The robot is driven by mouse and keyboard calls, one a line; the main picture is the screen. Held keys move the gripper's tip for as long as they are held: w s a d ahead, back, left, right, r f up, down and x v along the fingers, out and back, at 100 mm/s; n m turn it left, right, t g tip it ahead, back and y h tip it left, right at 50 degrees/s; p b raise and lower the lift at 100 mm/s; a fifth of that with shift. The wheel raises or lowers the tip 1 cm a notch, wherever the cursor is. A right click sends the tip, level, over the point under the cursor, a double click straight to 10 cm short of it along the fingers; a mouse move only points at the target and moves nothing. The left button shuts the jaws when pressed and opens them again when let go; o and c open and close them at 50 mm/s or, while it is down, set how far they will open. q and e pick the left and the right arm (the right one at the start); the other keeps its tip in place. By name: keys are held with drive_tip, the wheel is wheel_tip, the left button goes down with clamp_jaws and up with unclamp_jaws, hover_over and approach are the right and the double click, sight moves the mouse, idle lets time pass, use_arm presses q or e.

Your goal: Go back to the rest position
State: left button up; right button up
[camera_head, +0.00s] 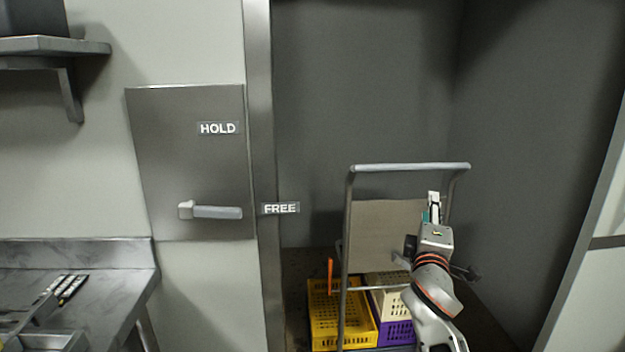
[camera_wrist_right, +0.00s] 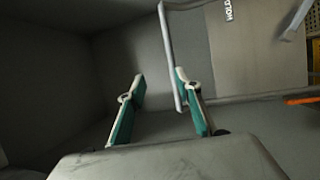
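My right gripper (camera_head: 434,207) is raised in front of the cart in the head view, pointing up. In the right wrist view its two teal-padded fingers (camera_wrist_right: 160,87) are spread apart with nothing between them, so it is open and empty. The upright of the cart (camera_head: 347,260) shows close by the right-hand finger in the wrist view; I cannot tell whether they touch. My left gripper is not in the head view.
A wall panel has a lever handle (camera_head: 210,212) lying level, its end towards the FREE label (camera_head: 280,208); a HOLD label (camera_head: 218,128) is above. The cart carries a yellow crate (camera_head: 325,315), a purple crate (camera_head: 396,333) and a cream crate (camera_head: 388,300). A steel counter (camera_head: 115,290) stands left.

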drive_tip(key=s+a+f+m+g+y+p, duration=0.2)
drive_tip(key=s+f+y+p, duration=0.1)
drive_tip(key=s+f, duration=0.75)
drive_tip(key=s+a+f+m+g+y+p, duration=0.15)
drive_tip(key=s+f+p, duration=0.25)
drive_tip(key=s+f, duration=0.65)
use_arm(q)
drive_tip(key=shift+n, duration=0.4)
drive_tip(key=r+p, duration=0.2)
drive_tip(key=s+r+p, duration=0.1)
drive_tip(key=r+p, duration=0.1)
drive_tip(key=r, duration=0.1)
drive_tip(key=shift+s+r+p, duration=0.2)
drive_tip(key=shift+p, duration=0.15)
use_arm(e)
drive_tip(key=s+a+f+m+g+y, duration=0.1)
drive_tip(key=s+f+m, duration=0.1)
drive_tip(key=s+f, duration=0.3)
drive_tip(key=s+a+f+m+g+y, duration=0.1)
drive_tip(key=s+f, duration=0.4)
drive_tip(key=s, duration=0.8)
drive_tip(key=s+a+f+m+g+y, duration=0.1)
drive_tip(key=s+f+m+g+y, duration=0.1)
drive_tip(key=s+f, duration=0.3)
drive_tip(key=s+g, duration=0.1)
drive_tip(key=s, duration=0.2)
drive_tip(key=shift+s+a+m, duration=0.2)
drive_tip(key=shift+s+m, duration=0.15)
drive_tip(key=shift+s, duration=0.05)
